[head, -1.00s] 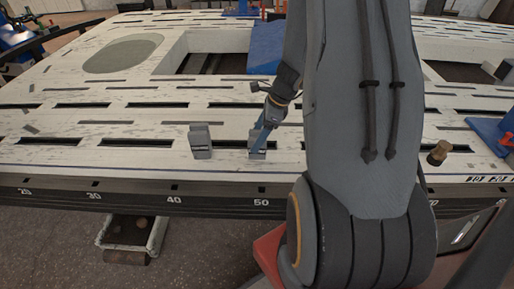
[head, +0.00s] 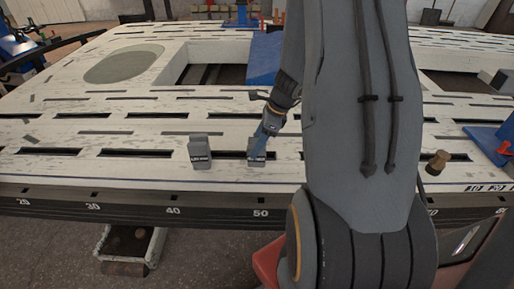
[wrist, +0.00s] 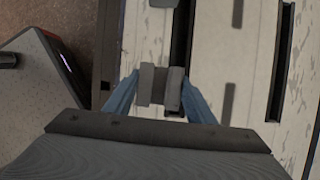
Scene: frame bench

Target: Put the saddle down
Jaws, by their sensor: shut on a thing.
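A grey saddle (head: 256,158) is between the blue fingers of my gripper (head: 266,140), at the front of the slotted bench above the 50 mark. In the wrist view the saddle (wrist: 152,86) sits between the two fingertips of my gripper (wrist: 160,92), which is shut on it. The saddle looks upright at the bench top; I cannot tell whether its underside touches. A second, similar grey block (head: 200,153) stands apart to its left. The fingers hide part of the held saddle in the head view.
The white bench top (head: 60,120) has rows of dark slots and larger openings. A small brown knob-like piece (head: 437,162) stands to the right, with blue parts (head: 492,140) beyond it. A tray (head: 130,247) sits below the front edge. Bare bench lies left of the second block.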

